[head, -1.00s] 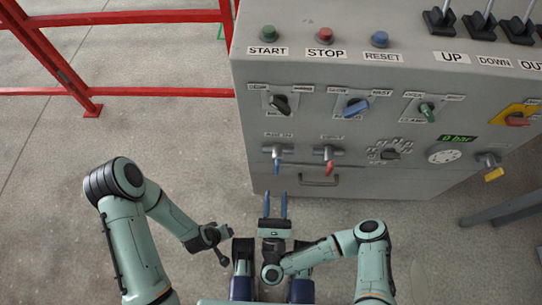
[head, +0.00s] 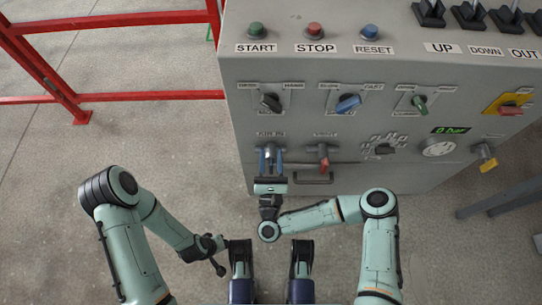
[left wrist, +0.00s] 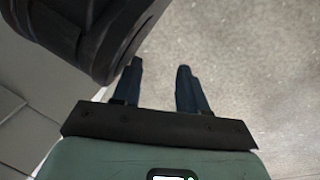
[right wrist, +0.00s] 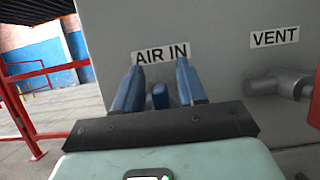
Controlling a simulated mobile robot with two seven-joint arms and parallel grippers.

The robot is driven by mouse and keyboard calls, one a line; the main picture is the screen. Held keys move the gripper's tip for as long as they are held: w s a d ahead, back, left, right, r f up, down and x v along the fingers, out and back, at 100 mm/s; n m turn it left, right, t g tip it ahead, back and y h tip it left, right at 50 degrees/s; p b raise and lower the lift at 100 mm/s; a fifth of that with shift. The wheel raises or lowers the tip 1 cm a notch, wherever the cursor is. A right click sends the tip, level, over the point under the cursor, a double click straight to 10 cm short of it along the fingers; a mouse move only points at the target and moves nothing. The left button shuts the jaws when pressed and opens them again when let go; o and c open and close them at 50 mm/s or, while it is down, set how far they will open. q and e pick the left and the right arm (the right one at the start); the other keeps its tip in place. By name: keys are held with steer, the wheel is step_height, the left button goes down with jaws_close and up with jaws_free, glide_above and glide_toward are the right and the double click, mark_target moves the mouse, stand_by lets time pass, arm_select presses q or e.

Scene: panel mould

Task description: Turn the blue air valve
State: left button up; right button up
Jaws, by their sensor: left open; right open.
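The blue air valve (head: 271,151) is under the AIR IN label on the grey panel, left of the red-handled VENT valve. My right gripper (head: 272,164) is at this valve, open, with a finger on each side of it. In the right wrist view, the blue handle (right wrist: 160,97) shows between the two open fingers (right wrist: 159,75), apart from both, and its lower part is hidden by the gripper. My left gripper (head: 217,256) hangs low at the left, away from the panel. In the left wrist view, its fingers (left wrist: 160,80) are open with only floor between them.
The VENT valve (head: 323,158) is close to the right of my right gripper. A drawer handle (head: 313,178) is below it. Switches and buttons fill the panel (head: 300,125) above. A red railing (head: 150,97) stands at the left. The floor at the left is clear.

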jaws_close()
arm_select(q)
steer(key=shift+w+r, duration=0.1)
arm_select(e)
steer(key=shift+n, duration=0.4)
steer(key=n+y, duration=0.1)
steer(key=n, duration=0.1)
steer(key=a+n+y+p, duration=0.1)
steer(key=n+y, duration=0.1)
steer(key=shift+f+n, duration=0.1)
steer(key=shift+n, duration=0.3)
arm_select(q)
steer(key=shift+t, duration=0.7)
steer(key=shift+w+d+r+p, duration=0.15)
steer(key=shift+w+r+p, duration=0.1)
steer(key=shift+w+r, duration=0.65)
steer(key=shift+w+d+r+p, duration=0.15)
steer(key=shift+w+r+p, duration=0.05)
steer(key=shift+w+r, duration=0.6)
arm_select(e)
steer(key=shift+a+f+n+g+y, duration=0.15)
steer(key=shift+a+n+g+y, duration=0.2)
steer(key=shift+n, duration=0.8)
steer(key=shift+a+f+n+g+y, duration=0.15)
steer(key=shift+n+g+y, duration=0.3)
steer(key=shift+n, duration=0.7)
arm_select(q)
steer(key=shift+w, duration=0.1)
arm_select(e)
steer(key=shift+y, duration=0.3)
